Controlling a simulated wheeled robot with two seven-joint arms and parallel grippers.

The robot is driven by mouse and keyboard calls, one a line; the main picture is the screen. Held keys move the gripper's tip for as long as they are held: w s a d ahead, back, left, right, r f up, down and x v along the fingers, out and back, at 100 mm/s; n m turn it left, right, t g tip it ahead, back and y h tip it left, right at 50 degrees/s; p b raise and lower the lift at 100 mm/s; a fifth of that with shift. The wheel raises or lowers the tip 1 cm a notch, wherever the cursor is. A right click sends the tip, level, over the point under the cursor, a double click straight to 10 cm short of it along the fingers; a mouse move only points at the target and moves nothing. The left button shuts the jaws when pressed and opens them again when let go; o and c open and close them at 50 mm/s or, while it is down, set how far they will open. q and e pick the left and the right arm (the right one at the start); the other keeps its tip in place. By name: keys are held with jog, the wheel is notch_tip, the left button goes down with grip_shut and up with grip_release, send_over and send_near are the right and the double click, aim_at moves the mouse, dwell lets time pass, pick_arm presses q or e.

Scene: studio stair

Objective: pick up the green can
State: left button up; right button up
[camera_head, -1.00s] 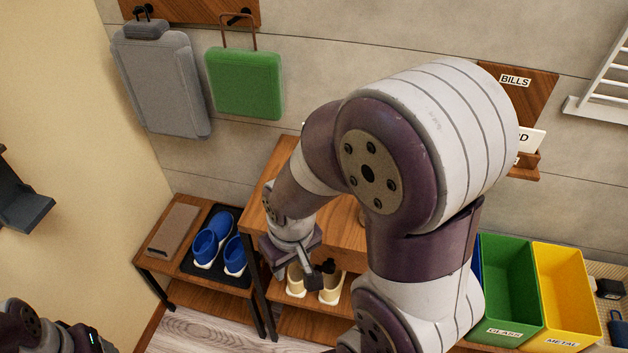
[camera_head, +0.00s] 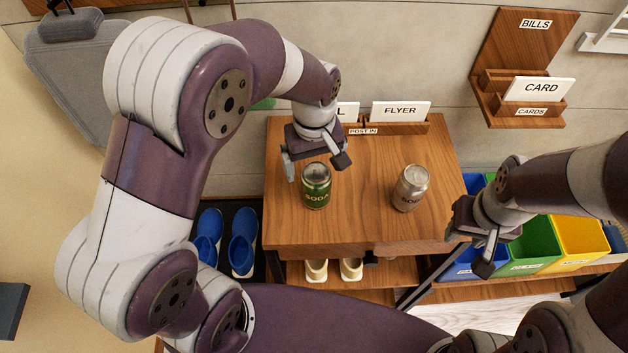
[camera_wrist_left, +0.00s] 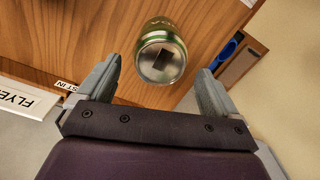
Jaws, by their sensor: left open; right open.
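A green soda can (camera_head: 316,187) stands upright on the left part of a wooden table top (camera_head: 355,228). My left gripper (camera_head: 316,168) is open above and just behind the can, its two fingers spread. In the left wrist view the can (camera_wrist_left: 161,52) shows its silver lid between and ahead of the open fingertips (camera_wrist_left: 160,78), with gaps on both sides and no visible contact. My right gripper (camera_head: 470,243) is open and empty, off the table's right front corner.
A silver soda can (camera_head: 411,188) stands to the right on the same table. A post holder with a FLYER card (camera_head: 400,112) lines the back edge. Blue (camera_head: 462,262), green (camera_head: 533,243) and yellow (camera_head: 580,240) bins stand lower right. Shoes lie below.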

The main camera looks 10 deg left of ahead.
aim_at(316, 191)
pick_arm(q)
jog(key=f, duration=0.1)
jog(key=s+f, duration=0.1)
jog(key=d+f, duration=0.1)
jog(key=shift+s+f+p, duration=0.1)
jog(key=shift+s+p, duration=0.05)
jog(key=shift+p, duration=0.15)
jog(key=f, duration=0.3)
jog(key=shift+w+a, duration=0.15)
jog(key=shift+w, duration=0.05)
jog(key=shift+w+f, duration=0.15)
jog(key=shift+f, duration=0.2)
jog(key=shift+s+r, duration=0.1)
jog(key=shift+s, duration=0.15)
jog(key=c, duration=1)
